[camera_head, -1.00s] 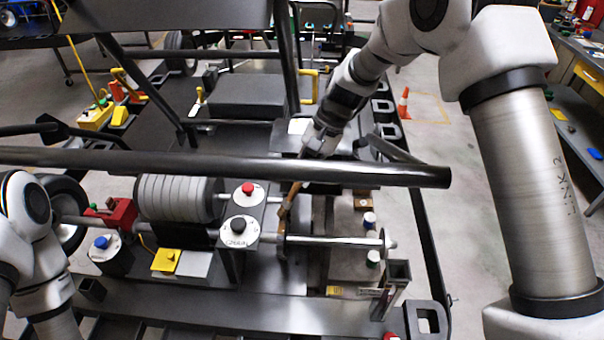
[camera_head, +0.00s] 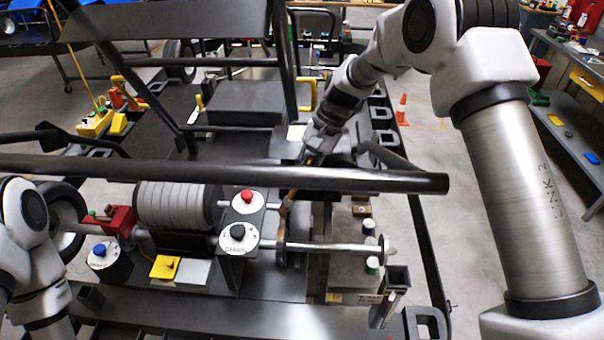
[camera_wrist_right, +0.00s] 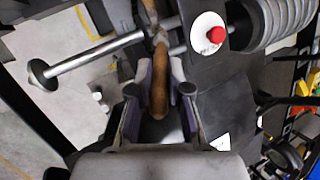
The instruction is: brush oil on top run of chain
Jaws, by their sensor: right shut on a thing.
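My right gripper (camera_head: 313,150) is shut on the wooden handle of a brush (camera_head: 290,198) behind the dark crossbar. The right wrist view shows the rounded brown handle (camera_wrist_right: 159,92) between the two fingers of my right gripper (camera_wrist_right: 160,72). The brush points down toward the shaft beside the control panel (camera_head: 240,237); its bristle end is small and hard to make out. I cannot clearly tell the chain or its top run in either view. My left arm (camera_head: 35,250) is at the left edge, and its gripper is out of view.
A dark crossbar (camera_head: 200,170) runs across the front of the brush. Small bottles (camera_head: 370,245) stand to the right.

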